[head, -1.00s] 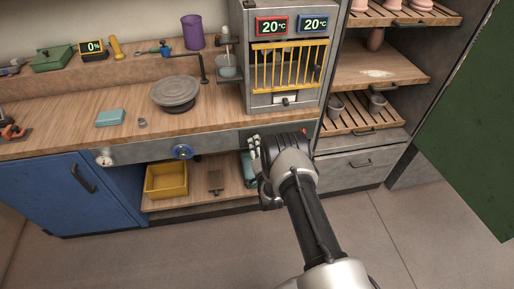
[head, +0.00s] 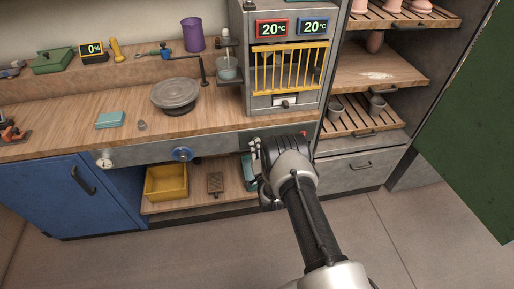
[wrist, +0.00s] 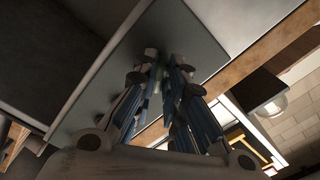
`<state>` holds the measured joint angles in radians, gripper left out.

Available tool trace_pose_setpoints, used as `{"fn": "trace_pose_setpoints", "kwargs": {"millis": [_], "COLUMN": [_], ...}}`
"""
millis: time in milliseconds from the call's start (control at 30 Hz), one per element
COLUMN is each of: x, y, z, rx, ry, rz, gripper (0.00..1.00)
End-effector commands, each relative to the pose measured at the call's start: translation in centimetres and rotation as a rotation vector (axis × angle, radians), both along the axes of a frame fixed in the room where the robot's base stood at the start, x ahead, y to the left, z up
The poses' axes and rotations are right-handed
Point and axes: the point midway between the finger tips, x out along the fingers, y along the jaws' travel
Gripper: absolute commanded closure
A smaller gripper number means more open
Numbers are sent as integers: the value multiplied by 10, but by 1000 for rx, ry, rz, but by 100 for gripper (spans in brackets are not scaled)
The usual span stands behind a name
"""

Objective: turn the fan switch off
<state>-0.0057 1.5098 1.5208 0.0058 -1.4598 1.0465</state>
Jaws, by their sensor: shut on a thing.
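My gripper (head: 255,153) is at the dark greenish panel (head: 264,134) on the front of the workbench, below the kiln-like cabinet. In the wrist view my gripper (wrist: 159,72) has its two fingers nearly together, their tips against the flat panel (wrist: 110,75). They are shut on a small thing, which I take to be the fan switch. It is almost wholly hidden between the tips, so its position, on or off, cannot be told.
A blue round knob (head: 182,153) and a white dial (head: 104,162) sit on the bench front to the left. A yellow bin (head: 166,183) stands on the lower shelf. The grey cabinet (head: 284,103) with yellow bars rises above. Open floor (head: 190,250) lies in front.

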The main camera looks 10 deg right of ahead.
Motion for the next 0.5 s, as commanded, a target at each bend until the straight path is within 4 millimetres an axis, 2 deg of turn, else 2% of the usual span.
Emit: {"fn": "trace_pose_setpoints", "kwargs": {"millis": [267, 500], "x": [0, 0], "y": [0, 0], "z": [0, -1], "rx": [-32, -161], "ry": [0, 0], "rz": [0, 0], "gripper": [100, 100]}}
